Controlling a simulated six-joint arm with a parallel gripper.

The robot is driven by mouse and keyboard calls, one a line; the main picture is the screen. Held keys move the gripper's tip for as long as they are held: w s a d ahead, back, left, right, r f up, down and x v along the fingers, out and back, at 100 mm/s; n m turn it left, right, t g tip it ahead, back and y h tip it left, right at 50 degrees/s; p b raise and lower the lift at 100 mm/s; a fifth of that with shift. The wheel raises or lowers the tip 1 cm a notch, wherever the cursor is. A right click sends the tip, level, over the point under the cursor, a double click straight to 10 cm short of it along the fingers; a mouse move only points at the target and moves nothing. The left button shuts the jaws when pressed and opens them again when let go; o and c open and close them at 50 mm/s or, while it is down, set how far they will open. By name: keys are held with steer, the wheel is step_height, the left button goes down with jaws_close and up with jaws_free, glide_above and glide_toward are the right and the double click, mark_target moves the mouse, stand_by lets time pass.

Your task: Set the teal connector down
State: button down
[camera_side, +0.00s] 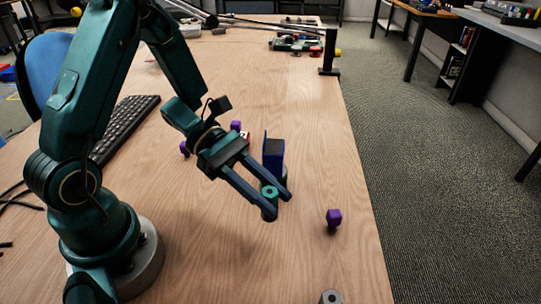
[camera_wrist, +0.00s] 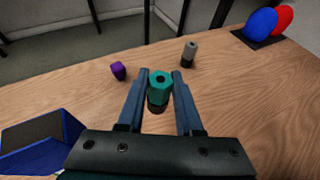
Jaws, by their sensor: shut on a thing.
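The teal connector (camera_side: 269,192) is between the two fingers of my gripper (camera_side: 276,203), near the middle of the table. It also shows in the wrist view (camera_wrist: 160,86), upright, with the round hole in its top facing up and a dark part below it. My gripper (camera_wrist: 159,88) is shut on it, one finger on each side. The fingertips are low over the wood. I cannot tell whether the connector's lower end touches the table.
A blue holder with a dark face (camera_side: 274,155) stands just behind the fingers. A purple block (camera_side: 334,219) lies to the right, and a grey cylinder (camera_side: 331,297) is at the front. Two more purple blocks (camera_side: 235,126) (camera_side: 184,148) and a keyboard (camera_side: 123,127) are behind. The wood around the connector is bare.

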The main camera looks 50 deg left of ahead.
steer(key=shift+d+f, duration=0.75)
steer(key=shift+d, duration=0.35)
steer(key=shift+w+f, duration=0.1)
steer(key=shift+f, duration=1.85)
steer(key=c, duration=0.6)
jaws_free()
steer(key=v, duration=1.2)
